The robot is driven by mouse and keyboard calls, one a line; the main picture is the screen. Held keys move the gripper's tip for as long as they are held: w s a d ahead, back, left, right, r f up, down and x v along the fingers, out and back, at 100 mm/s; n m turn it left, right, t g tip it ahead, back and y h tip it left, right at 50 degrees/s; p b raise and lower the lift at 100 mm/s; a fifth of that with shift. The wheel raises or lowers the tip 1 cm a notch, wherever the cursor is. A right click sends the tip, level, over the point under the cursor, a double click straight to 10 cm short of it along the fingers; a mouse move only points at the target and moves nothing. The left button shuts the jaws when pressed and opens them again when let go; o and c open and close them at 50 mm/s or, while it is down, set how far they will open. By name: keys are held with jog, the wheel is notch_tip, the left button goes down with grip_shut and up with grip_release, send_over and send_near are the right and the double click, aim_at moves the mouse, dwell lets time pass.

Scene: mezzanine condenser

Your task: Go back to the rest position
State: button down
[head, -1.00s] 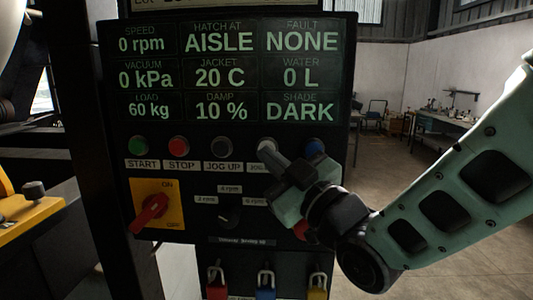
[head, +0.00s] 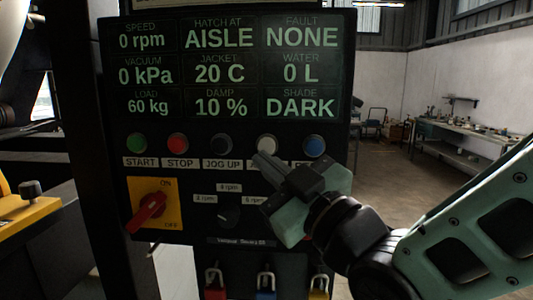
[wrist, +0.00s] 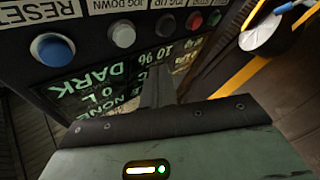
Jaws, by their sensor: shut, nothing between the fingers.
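My gripper (head: 265,165) is shut and empty. In the head view it is in front of the black control panel (head: 115,110), its tip just below the white button (head: 267,143) and over that button's label. I cannot tell from this view how far the tip is from the panel. In the wrist view the narrow shut fingers (wrist: 158,88) point toward the panel's display. The white button (wrist: 123,36) and blue button (wrist: 53,49) show clear of the fingers there.
The panel also carries a green button (head: 137,143), a red button (head: 177,143), a red rotary switch (head: 148,210) on yellow, a black knob (head: 229,215) and padlocks (head: 266,283) below. A yellow part (head: 25,215) stands at left. Open floor and a workbench (head: 455,135) lie at right.

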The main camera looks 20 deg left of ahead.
jog(key=shift+s+d, duration=0.1)
jog(key=shift+s, duration=0.2)
jog(key=shift+f, duration=0.15)
jog(key=s+d+f+m+g+h, duration=0.2)
jog(key=d+f+m+g+h, duration=0.35)
jog(key=d+f+h, duration=0.85)
jog(key=s+d+f+m+g+h, duration=0.3)
jog(key=s+d+f+g, duration=0.3)
jog(key=s+d, duration=0.6)
jog(key=shift+s+d+f, duration=0.25)
jog(key=shift+s+f, duration=0.4)
jog(key=shift+f, duration=0.15)
jog(key=shift+a+m, duration=0.1)
jog(key=shift+m, duration=0.15)
